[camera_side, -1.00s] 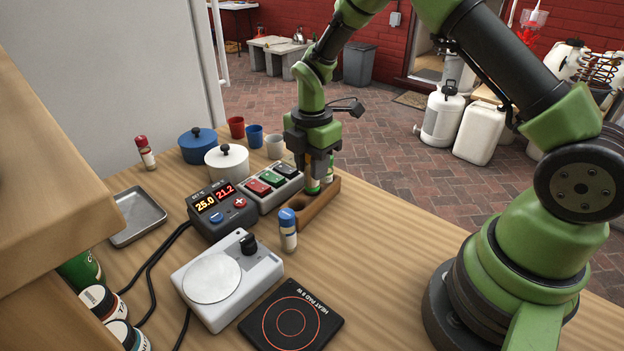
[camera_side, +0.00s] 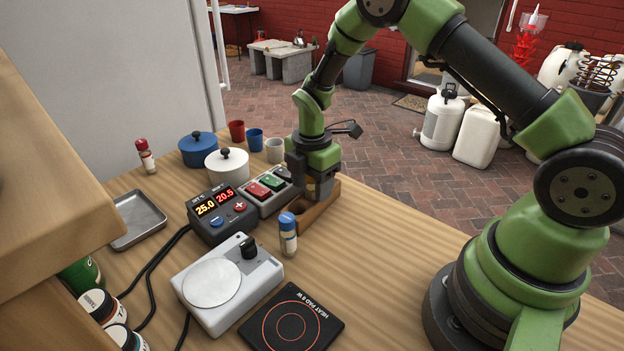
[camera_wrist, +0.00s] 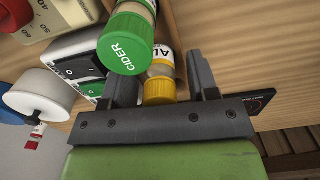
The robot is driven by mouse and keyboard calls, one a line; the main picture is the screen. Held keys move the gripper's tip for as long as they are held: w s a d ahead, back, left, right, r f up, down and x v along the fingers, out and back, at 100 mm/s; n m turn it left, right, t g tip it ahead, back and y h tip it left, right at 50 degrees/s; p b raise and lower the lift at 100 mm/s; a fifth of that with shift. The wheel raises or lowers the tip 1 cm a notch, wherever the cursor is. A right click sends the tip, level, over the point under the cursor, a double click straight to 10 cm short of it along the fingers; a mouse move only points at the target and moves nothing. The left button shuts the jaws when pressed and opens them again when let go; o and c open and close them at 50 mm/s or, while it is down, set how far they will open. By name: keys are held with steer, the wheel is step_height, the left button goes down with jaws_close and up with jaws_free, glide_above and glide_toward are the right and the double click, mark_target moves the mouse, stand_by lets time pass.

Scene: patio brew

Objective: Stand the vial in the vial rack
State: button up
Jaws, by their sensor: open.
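The wooden vial rack (camera_side: 322,212) stands on the bench, partly hidden by my gripper (camera_side: 318,190), which is low over it. In the wrist view, a green-capped vial marked CIDER (camera_wrist: 127,45) is close to the camera, and a yellow-capped vial (camera_wrist: 161,88) shows between the fingers of my gripper (camera_wrist: 160,72). The fingers stand apart, with a finger on each side of the yellow cap. Whether they touch either vial I cannot tell. A blue-capped vial (camera_side: 288,235) stands upright in front of the rack, and a red-capped vial (camera_side: 145,156) stands at the far left.
A switch box (camera_side: 265,190) and a temperature controller (camera_side: 222,212) stand close left of the rack. A stirrer plate (camera_side: 227,280) and heat pad (camera_side: 292,320) lie nearer. Pots (camera_side: 227,165) and cups (camera_side: 255,138) stand behind. The bench to the right is clear.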

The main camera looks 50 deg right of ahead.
step_height(320, 180, up, 12)
steer(key=shift+r, duration=0.25)
steer(key=s+a+r+m+t+y, duration=0.1)
steer(key=s+a+r+m+t, duration=0.1)
steer(key=s+r+m, duration=0.5)
steer(key=s+a+r+m+t, duration=0.2)
steer(key=s+r+m+t, duration=0.1)
steer(key=s+r+m, duration=0.35)
steer(key=s+a+m+t+y, duration=0.1)
steer(key=s+m+t, duration=0.1)
steer(key=s+m, duration=0.5)
steer(key=shift+s+r+m, duration=0.25)
steer(key=shift+s+m, duration=0.05)
steer(key=shift+m, duration=0.15)
